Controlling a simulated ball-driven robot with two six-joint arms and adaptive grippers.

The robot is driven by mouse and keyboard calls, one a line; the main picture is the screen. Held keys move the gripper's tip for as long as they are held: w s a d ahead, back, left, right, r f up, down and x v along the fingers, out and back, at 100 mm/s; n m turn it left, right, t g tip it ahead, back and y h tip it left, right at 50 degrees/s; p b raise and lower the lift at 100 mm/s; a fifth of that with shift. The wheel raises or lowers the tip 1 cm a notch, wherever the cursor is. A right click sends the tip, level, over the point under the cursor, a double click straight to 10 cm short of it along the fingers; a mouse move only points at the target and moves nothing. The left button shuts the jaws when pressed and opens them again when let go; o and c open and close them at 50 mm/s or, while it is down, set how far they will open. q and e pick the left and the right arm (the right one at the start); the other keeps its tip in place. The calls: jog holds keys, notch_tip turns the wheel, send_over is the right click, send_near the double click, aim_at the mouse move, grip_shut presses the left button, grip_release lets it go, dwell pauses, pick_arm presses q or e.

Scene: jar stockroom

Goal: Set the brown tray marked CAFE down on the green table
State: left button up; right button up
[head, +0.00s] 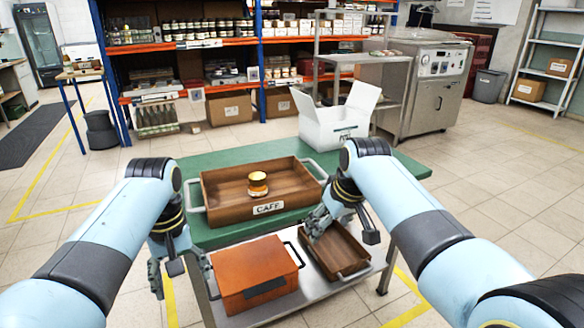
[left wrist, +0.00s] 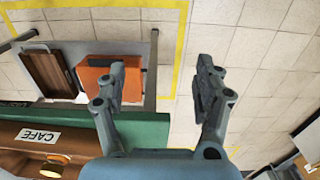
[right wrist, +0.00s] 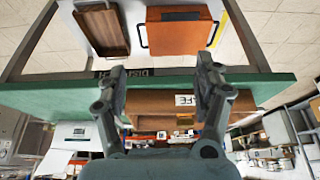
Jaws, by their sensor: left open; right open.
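The brown wooden tray marked CAFE (head: 226,188) rests on the green table (head: 405,168), with its label facing me and a metal handle at each end. A jar with an amber band (head: 258,184) stands inside it. The tray also shows in the left wrist view (left wrist: 88,146) and partly in the right wrist view (right wrist: 245,98). My left gripper (head: 180,268) is open and empty, in front and left of the tray, clear of its handle. My right gripper (head: 340,225) is open and empty, in front of the tray's right end. Neither gripper touches the tray.
A metal stand (head: 312,291) in front of the table carries an orange-brown box (head: 250,270) and a smaller dark brown tray (head: 342,255). An open white carton (head: 335,128) stands at the table's back right. The table's right end is clear. Shelving (head: 190,45) stands behind.

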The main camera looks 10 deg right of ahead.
jog(key=a+v, duration=0.1)
jog(key=v, duration=0.7)
jog(key=shift+d, duration=0.45)
jog(key=shift+w, duration=0.1)
